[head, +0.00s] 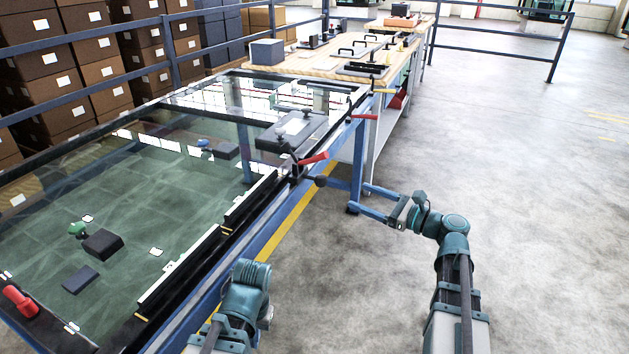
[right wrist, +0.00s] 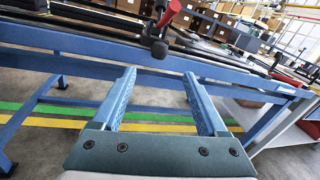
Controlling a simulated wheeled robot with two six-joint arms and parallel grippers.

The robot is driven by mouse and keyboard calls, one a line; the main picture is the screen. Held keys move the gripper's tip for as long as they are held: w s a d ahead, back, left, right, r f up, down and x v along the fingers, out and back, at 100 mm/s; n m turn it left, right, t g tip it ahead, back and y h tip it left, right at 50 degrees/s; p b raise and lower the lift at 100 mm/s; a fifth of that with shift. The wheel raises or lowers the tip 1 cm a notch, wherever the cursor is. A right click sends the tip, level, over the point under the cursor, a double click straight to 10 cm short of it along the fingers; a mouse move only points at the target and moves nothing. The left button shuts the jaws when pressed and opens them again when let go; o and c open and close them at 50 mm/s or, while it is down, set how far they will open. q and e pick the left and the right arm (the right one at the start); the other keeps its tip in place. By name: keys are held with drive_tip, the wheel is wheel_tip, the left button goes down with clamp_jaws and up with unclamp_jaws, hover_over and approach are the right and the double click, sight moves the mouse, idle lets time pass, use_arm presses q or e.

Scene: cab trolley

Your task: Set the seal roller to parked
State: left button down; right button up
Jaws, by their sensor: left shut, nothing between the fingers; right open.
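A small black fitting (head: 296,171) with a red handle (head: 314,158) and a round black knob (head: 320,181) sits on the near long edge of the glass-topped trolley. I take it for the seal roller, but no label shows. In the right wrist view the red handle (right wrist: 168,14) stands tilted above the knob (right wrist: 160,48). My right gripper (head: 357,196) is open and empty, apart from the knob; its two blue fingers (right wrist: 160,76) point towards it. My left gripper (head: 266,317) is low beside the trolley's near edge, shut and empty; its fingers are mostly hidden.
The trolley's blue frame (head: 272,247) runs along its near side. Another red lever (head: 364,116) sticks out farther along. A workbench (head: 415,42) with tools stands behind, and boxes (head: 92,50) are stacked beyond blue rails. The floor at right (head: 530,200) is clear.

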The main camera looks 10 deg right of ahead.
sight(321, 180)
drive_tip(key=x, duration=1.3)
drive_tip(key=shift+w+a, duration=0.25)
drive_tip(key=shift+a, duration=0.05)
drive_tip(key=shift+c, duration=0.3)
clamp_jaws()
drive_tip(key=shift+f, duration=0.1)
idle(0.6)
